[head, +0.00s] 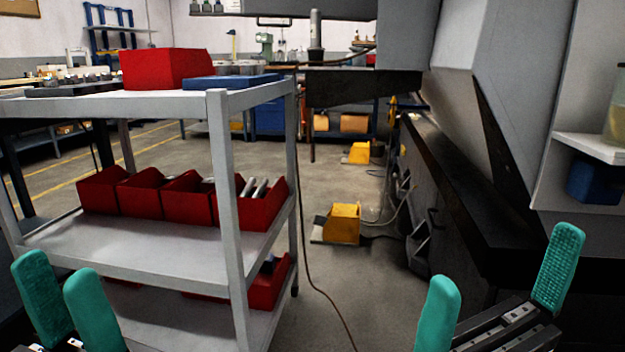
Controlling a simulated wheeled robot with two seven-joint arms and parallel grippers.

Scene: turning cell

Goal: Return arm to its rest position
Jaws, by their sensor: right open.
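My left gripper (60,290) shows at the bottom left of the head view, in front of the grey cart's lower shelves. Its two teal fingers stand apart by a narrow gap, with nothing seen between them. My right gripper (498,292) is at the bottom right, with its teal fingers wide apart and nothing between them. It is in front of the dark machine base. Neither gripper is seen touching anything. Most of both arms is outside the view.
A grey cart (228,200) at the left holds red bins (190,198) and a blue flat item (232,82). A machine (510,100) with a white shelf (597,147) fills the right. Yellow pedals (342,222) stand on the floor between. A cable (315,285) crosses the open floor.

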